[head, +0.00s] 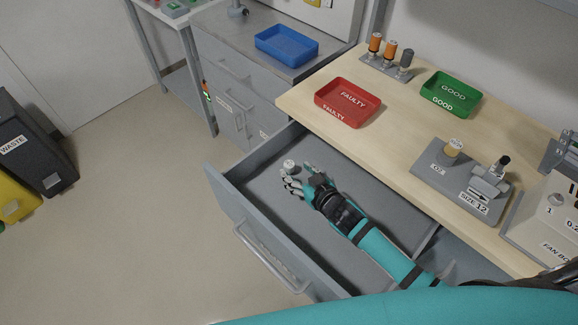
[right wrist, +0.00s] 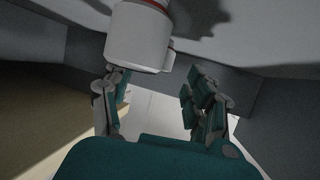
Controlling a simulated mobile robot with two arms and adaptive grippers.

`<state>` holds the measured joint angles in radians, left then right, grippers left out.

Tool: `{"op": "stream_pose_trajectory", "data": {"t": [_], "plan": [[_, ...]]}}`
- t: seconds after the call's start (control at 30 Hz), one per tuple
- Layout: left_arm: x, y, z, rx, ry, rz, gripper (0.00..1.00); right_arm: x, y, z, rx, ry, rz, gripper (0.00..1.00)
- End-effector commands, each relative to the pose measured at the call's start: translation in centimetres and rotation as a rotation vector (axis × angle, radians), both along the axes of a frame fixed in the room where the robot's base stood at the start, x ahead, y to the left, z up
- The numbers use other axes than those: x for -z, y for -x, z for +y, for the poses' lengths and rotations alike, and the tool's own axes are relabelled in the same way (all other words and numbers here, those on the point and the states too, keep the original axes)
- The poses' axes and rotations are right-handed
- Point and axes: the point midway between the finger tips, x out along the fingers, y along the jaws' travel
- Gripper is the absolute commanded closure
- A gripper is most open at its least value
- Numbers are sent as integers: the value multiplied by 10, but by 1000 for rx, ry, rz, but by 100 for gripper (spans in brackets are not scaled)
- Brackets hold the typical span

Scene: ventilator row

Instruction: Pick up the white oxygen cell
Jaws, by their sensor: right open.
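The white oxygen cell (head: 289,164) is in the open grey drawer (head: 238,213), by the fingertips of my right gripper (head: 298,180). In the right wrist view the cell (right wrist: 138,40) is a pale cylinder with a red-orange band at the top edge of the picture. It lies ahead of the right gripper (right wrist: 155,88), nearer the left finger in that view. The right gripper is open, reaching down into the drawer, and nothing is held. Whether a finger touches the cell I cannot tell. My left gripper is not in view.
Drawer walls surround the right gripper, and the wooden counter (head: 390,150) overhangs on the right. On it stand a red FAULTY tray (head: 340,115), a green GOOD tray (head: 436,105), a cell rack (head: 378,67) and an O2 fixture (head: 430,177).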

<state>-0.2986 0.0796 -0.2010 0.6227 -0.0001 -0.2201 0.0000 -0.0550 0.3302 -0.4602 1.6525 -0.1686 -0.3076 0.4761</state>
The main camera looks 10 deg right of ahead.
Motion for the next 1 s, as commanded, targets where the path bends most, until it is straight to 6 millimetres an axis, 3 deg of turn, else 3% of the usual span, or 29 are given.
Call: {"op": "stream_pose_trajectory", "data": {"t": [0.33, 0.67, 1.0], "plan": [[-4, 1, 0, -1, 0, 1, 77, 12, -40, 14, 1, 1, 0, 43], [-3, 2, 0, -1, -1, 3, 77, 16, -47, 17, 0, 1, 1, 43], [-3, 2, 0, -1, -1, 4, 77, 16, -47, 17, 0, 1, 1, 85]]}}
